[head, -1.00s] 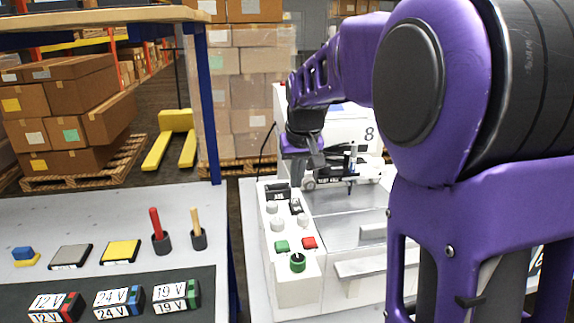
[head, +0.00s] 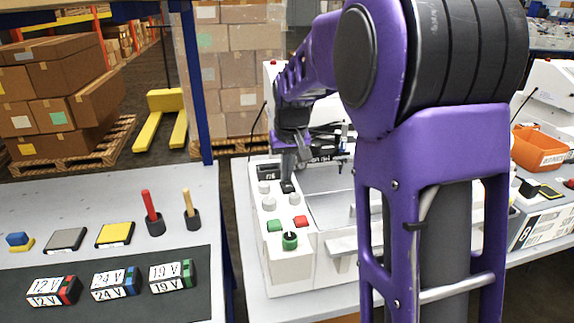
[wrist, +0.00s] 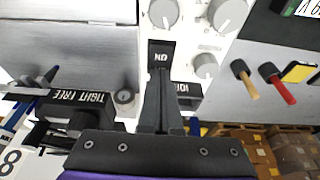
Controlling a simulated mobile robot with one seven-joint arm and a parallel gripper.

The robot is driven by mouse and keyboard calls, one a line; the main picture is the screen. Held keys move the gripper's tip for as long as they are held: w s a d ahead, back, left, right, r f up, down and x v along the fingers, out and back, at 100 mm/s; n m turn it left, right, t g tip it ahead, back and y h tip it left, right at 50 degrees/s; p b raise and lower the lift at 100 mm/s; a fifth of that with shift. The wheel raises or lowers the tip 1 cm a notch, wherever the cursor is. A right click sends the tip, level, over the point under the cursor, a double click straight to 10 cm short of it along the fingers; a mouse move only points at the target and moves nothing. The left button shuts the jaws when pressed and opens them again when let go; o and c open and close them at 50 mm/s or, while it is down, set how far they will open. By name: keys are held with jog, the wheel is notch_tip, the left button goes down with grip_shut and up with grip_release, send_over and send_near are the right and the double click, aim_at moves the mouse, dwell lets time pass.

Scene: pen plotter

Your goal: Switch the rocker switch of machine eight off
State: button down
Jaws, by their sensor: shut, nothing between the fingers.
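Machine eight is the white plotter (head: 287,262); its number 8 (wrist: 11,161) shows at the lower left of the wrist view. The rocker switch (wrist: 161,52) is a small black piece marked ON on the control panel; in the head view the switch (head: 288,187) is partly covered by my gripper. My gripper (head: 287,177) points down at it, shut and empty. In the wrist view the closed fingertips (wrist: 160,74) lie at the switch's edge. I cannot tell whether they touch it.
A black display (head: 269,171) is beside the switch. An orange bin (head: 538,150) stands right.

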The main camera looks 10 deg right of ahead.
aim_at(289, 187)
jog(key=shift+s+f, duration=0.1)
jog(key=shift+s, duration=0.15)
jog(key=shift+s+b, duration=0.3)
jog(key=shift+s, duration=0.35)
jog(key=shift+r+p, duration=0.45)
jog(key=shift+r, duration=0.05)
jog(key=p+v, duration=0.3)
jog(key=v, duration=0.1)
jog(key=shift+w+r, duration=0.1)
jog(key=shift+w, duration=0.2)
jog(key=s+v, duration=0.1)
jog(key=v, duration=0.8)
jog(key=shift+p, duration=0.35)
